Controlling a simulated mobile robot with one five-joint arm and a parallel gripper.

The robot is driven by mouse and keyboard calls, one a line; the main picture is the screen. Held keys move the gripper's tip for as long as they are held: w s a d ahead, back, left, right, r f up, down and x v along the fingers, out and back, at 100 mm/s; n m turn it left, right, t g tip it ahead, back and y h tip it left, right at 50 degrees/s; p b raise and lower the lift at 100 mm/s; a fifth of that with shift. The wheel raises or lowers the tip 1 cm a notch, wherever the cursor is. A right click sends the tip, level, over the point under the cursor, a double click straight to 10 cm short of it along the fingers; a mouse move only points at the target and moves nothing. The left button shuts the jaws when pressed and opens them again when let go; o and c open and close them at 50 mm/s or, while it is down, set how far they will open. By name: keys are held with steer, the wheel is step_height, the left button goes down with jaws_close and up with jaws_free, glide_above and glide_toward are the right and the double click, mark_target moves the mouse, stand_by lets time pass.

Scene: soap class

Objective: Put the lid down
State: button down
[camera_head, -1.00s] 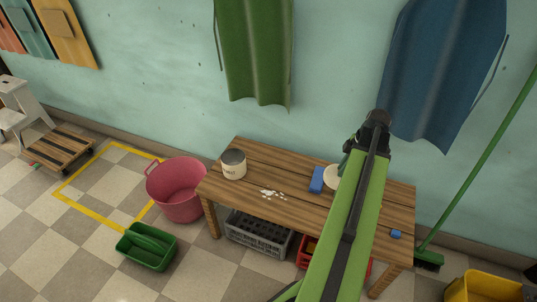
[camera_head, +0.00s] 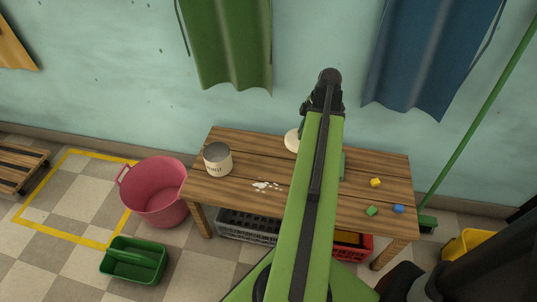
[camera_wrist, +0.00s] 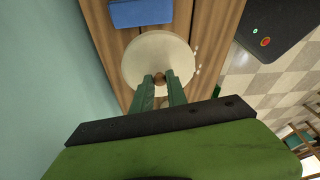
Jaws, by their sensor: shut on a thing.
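The lid is a round cream disc with a small brown knob. It shows in the wrist view (camera_wrist: 150,52) and, partly covered by my arm, in the head view (camera_head: 291,141). My gripper (camera_wrist: 161,80) has its two green fingers shut on the knob. The lid is over the back part of the wooden table (camera_head: 255,150); I cannot tell its exact height above the top. An open cream pot with lettering (camera_head: 217,162) stands upright at the table's left end, left of the lid and apart from it.
White bits (camera_head: 266,186) lie between pot and arm. A blue block (camera_wrist: 140,12) is close beside the lid. Yellow (camera_head: 376,182), green (camera_head: 371,211) and blue (camera_head: 398,209) cubes sit at the table's right. A pink tub (camera_head: 158,192) and green caddy (camera_head: 133,261) stand on the floor.

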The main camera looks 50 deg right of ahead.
steer(key=w+f+b, duration=0.3)
steer(key=w+f, duration=0.1)
steer(key=w+f+b, duration=0.4)
steer(key=w+f, duration=0.1)
steer(key=w+f+b, duration=0.4)
steer(key=w, duration=0.1)
steer(key=shift+a+f, duration=0.35)
steer(key=shift+w+f+b, duration=0.1)
steer(key=shift+w+b, duration=0.25)
steer(key=shift+w, duration=0.15)
step_height(320, 180, down, 4)
steer(key=b, duration=0.4)
steer(key=shift+a+f, duration=0.1)
steer(key=shift+f, duration=0.1)
steer(key=shift+r, duration=0.25)
steer(key=shift+f, duration=0.25)
steer(key=c, duration=1.3)
jaws_free()
steer(key=shift+r, duration=0.1)
